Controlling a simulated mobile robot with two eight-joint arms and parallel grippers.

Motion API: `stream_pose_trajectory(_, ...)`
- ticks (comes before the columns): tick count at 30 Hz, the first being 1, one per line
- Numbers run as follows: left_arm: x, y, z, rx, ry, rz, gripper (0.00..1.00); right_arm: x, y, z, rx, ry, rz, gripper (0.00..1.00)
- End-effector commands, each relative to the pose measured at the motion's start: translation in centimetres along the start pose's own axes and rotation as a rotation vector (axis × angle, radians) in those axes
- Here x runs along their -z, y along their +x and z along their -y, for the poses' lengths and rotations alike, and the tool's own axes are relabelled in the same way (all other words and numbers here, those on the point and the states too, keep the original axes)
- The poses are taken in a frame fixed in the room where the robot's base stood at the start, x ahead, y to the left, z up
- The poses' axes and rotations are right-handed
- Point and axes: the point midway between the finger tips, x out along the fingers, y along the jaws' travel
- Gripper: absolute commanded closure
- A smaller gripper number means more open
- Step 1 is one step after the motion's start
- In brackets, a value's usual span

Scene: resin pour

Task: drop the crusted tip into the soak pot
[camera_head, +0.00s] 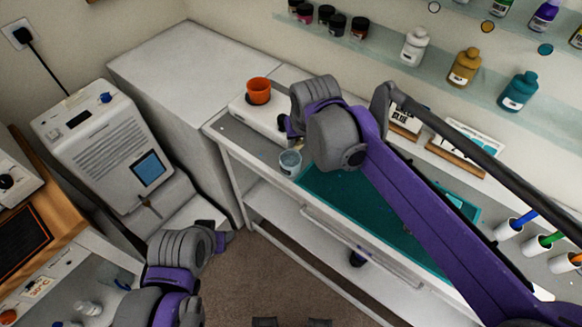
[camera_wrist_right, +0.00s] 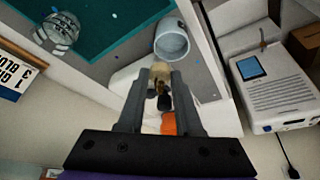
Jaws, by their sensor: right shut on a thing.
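The right gripper (camera_wrist_right: 160,95) is shut on the crusted tip (camera_wrist_right: 160,72), a small tan piece with a dark lower part, held between the fingers in the right wrist view. The soak pot (camera_head: 290,161), a small pale grey-blue cup, stands on the bench just below this gripper. It also shows in the wrist view (camera_wrist_right: 172,42), beyond the fingertips and apart from the tip. The left gripper (camera_head: 225,238) is low at left; its jaws are unclear.
An orange cup (camera_head: 258,91) sits on a white device (camera_head: 250,115) behind the soak pot. A teal mat (camera_head: 330,195) covers the bench to the right. Bottles line the wall shelf (camera_head: 390,55). A white machine (camera_head: 110,140) stands at left.

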Motion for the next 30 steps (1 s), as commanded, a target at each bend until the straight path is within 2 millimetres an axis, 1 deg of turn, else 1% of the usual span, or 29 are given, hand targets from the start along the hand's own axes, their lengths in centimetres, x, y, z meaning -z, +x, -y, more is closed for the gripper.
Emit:
stream_pose_trajectory(1, -0.4, 0.4, 0.0, 0.0, 0.0, 0.003, 0.5, -0.3, 0.6, 0.0, 0.0, 0.0, 0.001, 1.0)
stream_pose_trajectory(3, -0.5, 0.5, 0.0, 0.0, 0.0, 0.004, 0.5, -0.3, 0.7, 0.0, 0.0, 0.0, 0.0, 1.0)
stream_pose_trajectory(10, -0.4, 0.4, 0.0, 0.0, 0.0, 0.003, 0.5, -0.2, 0.7, 0.0, 0.0, 0.0, -0.002, 1.0)
stream_pose_trajectory(11, -0.4, 0.4, 0.0, 0.0, 0.0, 0.003, 0.5, -0.2, 0.7, 0.0, 0.0, 0.0, -0.002, 0.64)
stream_pose_trajectory(15, -0.4, 0.4, 0.0, 0.0, 0.0, 0.003, 0.5, -0.2, 0.7, 0.0, 0.0, 0.0, -0.002, 0.39)
stream_pose_trajectory(16, -0.4, 0.4, 0.0, 0.0, 0.0, 0.003, 0.5, -0.2, 0.7, 0.0, 0.0, 0.0, -0.002, 0.34)
stream_pose_trajectory(17, -0.4, 0.4, 0.0, 0.0, 0.0, 0.003, 0.5, -0.2, 0.7, 0.0, 0.0, 0.0, -0.002, 0.31)
stream_pose_trajectory(26, -0.4, 0.4, 0.0, 0.0, 0.0, 0.003, 0.5, -0.2, 0.5, 0.0, 0.0, 0.0, -0.002, 0.31)
stream_pose_trajectory(29, -0.3, 0.3, 0.0, 0.0, 0.0, 0.003, 0.5, -0.2, -0.3, 0.0, 0.0, 0.0, -0.002, 0.31)
stream_pose_trajectory(30, -0.3, 0.3, 0.0, 0.0, 0.0, 0.002, 0.5, -0.2, -0.9, 0.0, 0.0, 0.0, -0.002, 0.31)
